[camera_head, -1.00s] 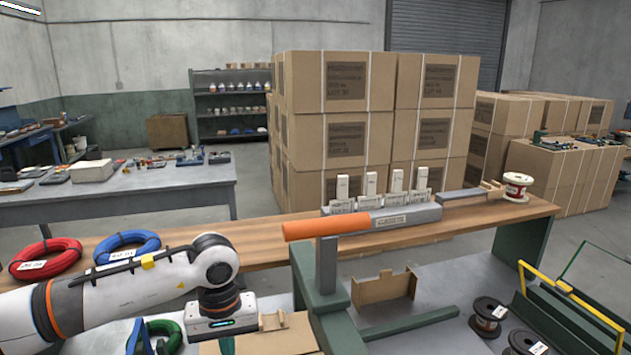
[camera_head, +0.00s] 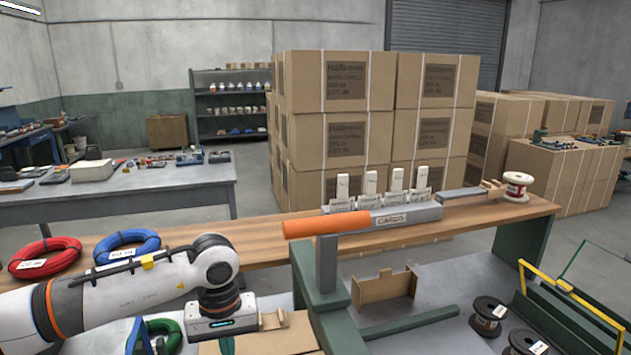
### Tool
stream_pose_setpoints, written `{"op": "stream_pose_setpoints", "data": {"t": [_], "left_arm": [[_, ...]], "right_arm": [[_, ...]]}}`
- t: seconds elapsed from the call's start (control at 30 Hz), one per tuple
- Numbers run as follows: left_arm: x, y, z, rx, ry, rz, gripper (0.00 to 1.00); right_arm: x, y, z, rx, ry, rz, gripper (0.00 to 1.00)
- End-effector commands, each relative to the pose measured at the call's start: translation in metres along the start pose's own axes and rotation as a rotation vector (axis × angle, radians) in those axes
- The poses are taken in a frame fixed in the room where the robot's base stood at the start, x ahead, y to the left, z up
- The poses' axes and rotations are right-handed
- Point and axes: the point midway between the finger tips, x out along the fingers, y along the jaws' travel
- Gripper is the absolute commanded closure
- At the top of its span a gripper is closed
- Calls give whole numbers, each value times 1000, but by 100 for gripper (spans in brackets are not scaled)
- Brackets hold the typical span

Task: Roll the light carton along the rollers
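A plain brown carton (camera_head: 272,341) shows at the bottom edge, partly cut off by the frame. My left arm comes in from the left, and my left gripper (camera_head: 222,326) is at the carton's left side. My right gripper is not in view. I cannot make out any rollers. A low open cardboard piece (camera_head: 385,288) lies on the grey surface farther right.
Dark spools (camera_head: 487,314) and a green frame with a yellow bar (camera_head: 570,295) are at right.

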Motion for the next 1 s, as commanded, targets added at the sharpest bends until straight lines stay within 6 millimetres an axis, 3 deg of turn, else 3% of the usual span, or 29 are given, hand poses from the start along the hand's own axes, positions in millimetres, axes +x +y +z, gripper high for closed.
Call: {"op": "stream_pose_setpoints", "data": {"t": [0.57,1.0], "left_arm": [[15,1,0,0,0,1,100],[18,31,0,-2,4,4,100]], "right_arm": [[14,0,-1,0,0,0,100],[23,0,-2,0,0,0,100]]}}
